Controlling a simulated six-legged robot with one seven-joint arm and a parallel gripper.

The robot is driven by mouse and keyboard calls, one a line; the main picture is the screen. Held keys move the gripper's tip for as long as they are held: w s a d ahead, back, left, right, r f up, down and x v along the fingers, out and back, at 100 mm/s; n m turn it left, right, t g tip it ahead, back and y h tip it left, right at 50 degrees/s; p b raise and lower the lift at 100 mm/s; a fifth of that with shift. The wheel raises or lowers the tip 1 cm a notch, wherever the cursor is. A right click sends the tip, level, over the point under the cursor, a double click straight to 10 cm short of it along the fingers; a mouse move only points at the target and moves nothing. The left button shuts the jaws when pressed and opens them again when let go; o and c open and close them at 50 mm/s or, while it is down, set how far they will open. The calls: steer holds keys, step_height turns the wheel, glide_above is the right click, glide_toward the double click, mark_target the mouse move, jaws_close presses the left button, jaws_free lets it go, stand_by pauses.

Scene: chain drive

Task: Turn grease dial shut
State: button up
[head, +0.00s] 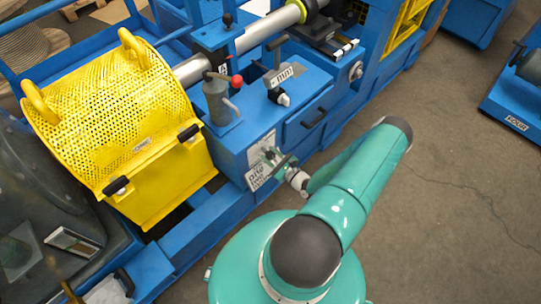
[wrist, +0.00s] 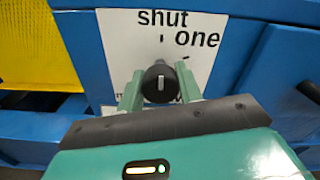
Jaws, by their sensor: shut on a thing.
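The grease dial (wrist: 158,83) is a small black knob with a white pointer line, set on a white plate (wrist: 116,34) on the blue machine front. In the wrist view the pointer stands nearly upright, under a short tick. The word "shut" is printed above the dial and "one" to its upper right. Lettering below is mostly hidden by my fingers. My gripper (wrist: 159,90) is shut on the dial, one green finger on each side. In the head view the plate (head: 260,163) is partly covered by my gripper and wrist.
A yellow perforated guard (head: 105,115) stands left of the plate. Above the plate are a grey canister (head: 217,100), a red-knobbed lever (head: 237,81) and a label block (head: 284,75). A blue lower rail (head: 205,238) runs below.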

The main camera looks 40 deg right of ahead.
steer(key=shift+s+f, duration=0.1)
steer(key=o, duration=1)
steer(key=s, duration=1.3)
steer(key=shift+s+d, duration=0.15)
steer(key=shift+s, duration=0.2)
